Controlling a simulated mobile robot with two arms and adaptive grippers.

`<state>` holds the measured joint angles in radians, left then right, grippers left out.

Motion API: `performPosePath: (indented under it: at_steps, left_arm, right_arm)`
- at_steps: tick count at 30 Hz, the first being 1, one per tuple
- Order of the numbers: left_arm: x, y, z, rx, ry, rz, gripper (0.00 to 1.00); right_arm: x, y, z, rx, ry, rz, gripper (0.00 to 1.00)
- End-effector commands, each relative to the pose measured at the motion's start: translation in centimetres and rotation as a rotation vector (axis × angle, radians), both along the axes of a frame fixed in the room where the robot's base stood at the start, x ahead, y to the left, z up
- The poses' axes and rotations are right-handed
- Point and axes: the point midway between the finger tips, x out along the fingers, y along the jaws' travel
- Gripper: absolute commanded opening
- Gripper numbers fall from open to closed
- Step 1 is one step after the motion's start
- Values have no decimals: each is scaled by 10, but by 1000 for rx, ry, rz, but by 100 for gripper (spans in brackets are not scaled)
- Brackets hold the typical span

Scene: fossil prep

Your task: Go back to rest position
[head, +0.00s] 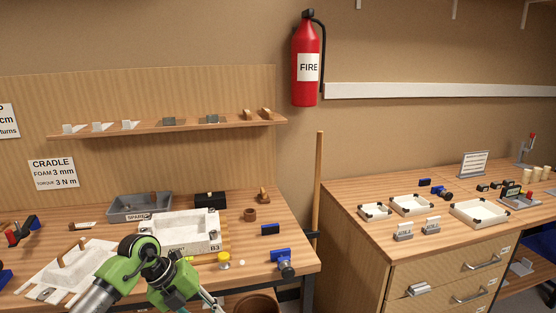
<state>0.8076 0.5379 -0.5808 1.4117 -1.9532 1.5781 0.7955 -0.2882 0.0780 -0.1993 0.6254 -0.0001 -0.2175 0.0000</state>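One of my arms, with green and black wrist joints, comes in from the lower left, in front of the left workbench (300,262). I take it as my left arm. Its hand end, my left gripper (193,298), is dark and small at the bottom edge, and its fingers cannot be made out clearly. A thin pale piece shows beside it; I cannot tell whether it is held. The arm overlaps the near side of a white tray marked B3 (213,247) and a pale mat (38,281). My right gripper is not in view.
A grey SPARE bin (120,214), yellow-topped piece (224,261) and blue clamp (283,260) are on the left bench. A round brown container (256,304) is below its front edge. A wooden pole (319,180) stands between benches. White trays (462,214) stand on the drawer bench (365,222).

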Motion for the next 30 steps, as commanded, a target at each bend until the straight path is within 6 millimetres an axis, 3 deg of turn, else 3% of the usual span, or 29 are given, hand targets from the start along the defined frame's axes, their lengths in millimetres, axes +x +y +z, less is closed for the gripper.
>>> performPosePath:
  at_steps: [1, 6, 10, 14, 17, 19, 23, 26, 30]
  left_arm:
    - [-6, -21, -16, -98, 26, -2, 29]
    - [-14, -93, -53, -548, 82, 117, 29]
    - [-2, -108, -87, -868, 108, 400, 29]
    - [5, -77, -158, -1046, 135, 818, 29]
    - [-9, -41, -223, -1070, 157, 1120, 29]
    - [-28, -18, -266, -1051, 177, 1298, 29]
    - [-81, 18, -344, -964, 223, 1591, 29]
    - [-132, 39, -396, -869, 267, 1786, 29]
    - [-217, 61, -458, -707, 337, 2024, 29]
  right_arm:
    - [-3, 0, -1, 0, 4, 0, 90]
    - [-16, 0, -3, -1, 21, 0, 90]
    - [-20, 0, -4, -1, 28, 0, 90]
    - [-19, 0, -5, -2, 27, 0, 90]
    - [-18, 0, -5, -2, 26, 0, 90]
    - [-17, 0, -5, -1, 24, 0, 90]
    - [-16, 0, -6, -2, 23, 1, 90]
    - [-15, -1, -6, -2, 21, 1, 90]
    - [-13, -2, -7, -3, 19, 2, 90]
